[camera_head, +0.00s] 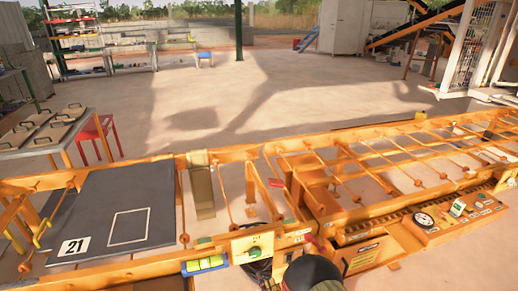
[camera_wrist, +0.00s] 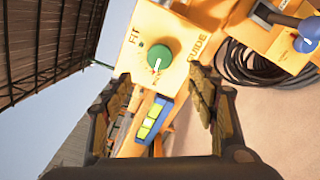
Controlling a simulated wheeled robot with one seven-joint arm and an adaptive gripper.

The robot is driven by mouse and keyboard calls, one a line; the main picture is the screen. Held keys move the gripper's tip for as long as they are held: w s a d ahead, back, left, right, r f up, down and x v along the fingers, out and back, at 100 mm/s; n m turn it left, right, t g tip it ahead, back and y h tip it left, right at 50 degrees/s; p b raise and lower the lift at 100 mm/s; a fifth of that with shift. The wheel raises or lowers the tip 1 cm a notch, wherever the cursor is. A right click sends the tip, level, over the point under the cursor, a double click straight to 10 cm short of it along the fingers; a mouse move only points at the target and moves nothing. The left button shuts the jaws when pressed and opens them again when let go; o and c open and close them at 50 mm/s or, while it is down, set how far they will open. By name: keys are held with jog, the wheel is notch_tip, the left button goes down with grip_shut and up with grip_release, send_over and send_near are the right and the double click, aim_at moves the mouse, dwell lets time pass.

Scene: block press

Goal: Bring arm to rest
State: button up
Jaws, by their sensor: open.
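My gripper (camera_wrist: 160,82) is open in the wrist view, its two padded fingers spread apart with nothing between them. Beyond the fingertips is an orange panel (camera_wrist: 172,30) marked FIT and GUIDE, with a green knob (camera_wrist: 159,57). A blue-framed level with yellow-green vials (camera_wrist: 152,120) shows between the fingers, farther off. In the head view the same knob (camera_head: 255,250) and level (camera_head: 205,264) sit on the front of the orange machine frame (camera_head: 330,235). I cannot make out the gripper's fingers in the head view.
A dark grey plate (camera_head: 150,195) marked 21 lies on the frame at left. A gauge panel (camera_head: 440,215) is at right. A black cable coil (camera_wrist: 245,70) hangs beside the knob panel. A table with boards (camera_head: 70,125) stands at left. The floor behind is mostly clear.

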jog(key=s+d+f+m+g+h, duration=0.1)
jog(key=s+f+m+g, duration=0.35)
jog(key=f, duration=0.35)
jog(key=s+d+f+m+g+h, duration=0.1)
jog(key=s+f+m+g+h, duration=0.15)
jog(key=f+m+g, duration=0.4)
jog(key=s+d+r+m+p, duration=0.1)
jog(key=s+d+r+m, duration=0.3)
jog(key=r, duration=1.4)
jog(key=s+d+r+m+h+p, duration=0.1)
jog(key=s+d+r+m, duration=0.4)
jog(key=r, duration=1.3)
jog(key=s+d+r+m+p, duration=0.3)
jog(key=s+r, duration=0.7)
jog(key=r, duration=0.9)
jog(key=d+m, duration=0.2)
jog(key=m, duration=0.1)
jog(key=shift+s+m+g, duration=0.3)
jog(key=shift+s+g, duration=0.1)
jog(key=shift+h, duration=0.25)
